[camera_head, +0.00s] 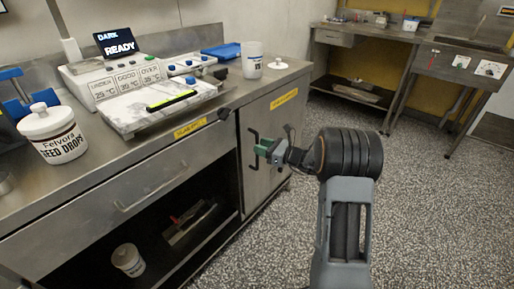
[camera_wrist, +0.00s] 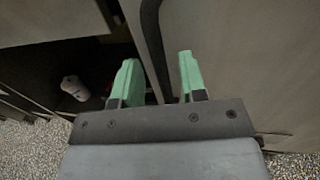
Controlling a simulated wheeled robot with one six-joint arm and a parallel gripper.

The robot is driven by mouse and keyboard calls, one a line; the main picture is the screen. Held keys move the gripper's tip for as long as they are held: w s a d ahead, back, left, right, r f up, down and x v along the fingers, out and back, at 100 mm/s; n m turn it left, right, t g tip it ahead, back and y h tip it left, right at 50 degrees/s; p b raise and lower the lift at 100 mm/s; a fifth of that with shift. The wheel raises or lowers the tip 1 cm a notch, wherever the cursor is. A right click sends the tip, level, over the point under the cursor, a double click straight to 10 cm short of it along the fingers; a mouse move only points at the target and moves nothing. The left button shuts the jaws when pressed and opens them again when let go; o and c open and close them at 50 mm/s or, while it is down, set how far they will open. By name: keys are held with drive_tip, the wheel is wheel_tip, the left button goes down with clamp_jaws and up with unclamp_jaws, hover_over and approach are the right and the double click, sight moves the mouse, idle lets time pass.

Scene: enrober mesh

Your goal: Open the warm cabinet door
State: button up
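The warm cabinet door (camera_head: 258,187) is a grey metal panel at the right end of the steel counter, below a yellow label (camera_head: 284,98). It looks shut. Its dark upright bar handle (camera_head: 252,150) stands off the door's left side. My gripper (camera_head: 264,149) is at the handle, partly covering the door. In the wrist view, its two green fingers (camera_wrist: 159,82) are apart, and the dark handle bar (camera_wrist: 152,40) runs between them with gaps visible on both sides. The door panel (camera_wrist: 235,50) fills the right of that view.
An open shelf bay left of the door holds a white jar (camera_head: 128,260). On the counter stand a labelled jar (camera_head: 52,135), a machine with a display (camera_head: 120,43) and a white canister (camera_head: 252,62). Speckled floor (camera_head: 430,200) to the right is free.

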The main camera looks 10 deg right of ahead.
drive_tip(key=shift+x, duration=1.1)
clamp_jaws()
